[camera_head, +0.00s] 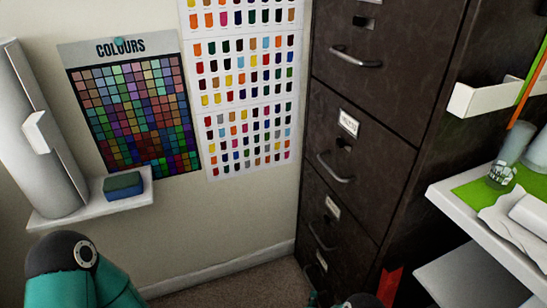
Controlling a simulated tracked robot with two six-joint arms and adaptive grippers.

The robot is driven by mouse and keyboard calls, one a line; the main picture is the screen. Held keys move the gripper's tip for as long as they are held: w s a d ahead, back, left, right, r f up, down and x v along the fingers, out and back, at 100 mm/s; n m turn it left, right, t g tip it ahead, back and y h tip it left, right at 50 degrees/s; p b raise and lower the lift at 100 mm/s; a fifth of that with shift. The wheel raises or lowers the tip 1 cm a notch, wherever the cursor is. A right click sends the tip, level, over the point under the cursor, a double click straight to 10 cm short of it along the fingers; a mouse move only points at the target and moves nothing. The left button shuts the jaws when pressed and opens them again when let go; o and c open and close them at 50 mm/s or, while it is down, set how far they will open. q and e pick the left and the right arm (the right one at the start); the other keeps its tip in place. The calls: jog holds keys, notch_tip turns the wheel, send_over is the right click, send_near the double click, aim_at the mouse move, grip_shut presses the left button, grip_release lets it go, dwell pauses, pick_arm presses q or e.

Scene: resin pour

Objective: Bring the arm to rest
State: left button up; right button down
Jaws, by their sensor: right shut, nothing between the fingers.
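My right gripper (357,300) shows only as a small dark piece at the bottom edge, right of centre, in front of the lower part of the filing cabinet. It is shut and holds nothing; most of it is cut off by the frame. A teal and dark link of my left arm (75,272) rises into the lower left corner. My left gripper is out of view.
A dark filing cabinet (360,125) stands in the middle. On the right, a white shelf (480,228) bears a green mat and a cup. At left, a small wall shelf (75,207) holds a blue-green block (123,186). Colour charts (130,110) hang behind.

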notch_tip(320, 180, up, 10)
jog(key=s+n+g+y+p, duration=0.3)
jog(key=n+p, duration=0.1)
jog(key=p, duration=0.2)
pick_arm(q)
notch_tip(320, 180, up, 23)
jog(key=p, duration=1.4)
jog(key=shift+r, duration=0.2)
pick_arm(e)
jog(key=s+a+r+n+g+y, duration=0.1)
jog(key=s+r+n+g, duration=0.4)
jog(key=s+r, duration=0.7)
jog(key=s+a+r+n+g+y, duration=0.1)
jog(key=s+r+n+g+y, duration=0.2)
jog(key=s+r, duration=0.9)
jog(key=r+n+g, duration=0.1)
jog(key=n+g, duration=0.1)
jog(key=n, duration=0.1)
jog(key=shift+s+r+n, duration=0.3)
jog(key=shift+s+r, duration=0.1)
jog(key=shift+a, duration=0.1)
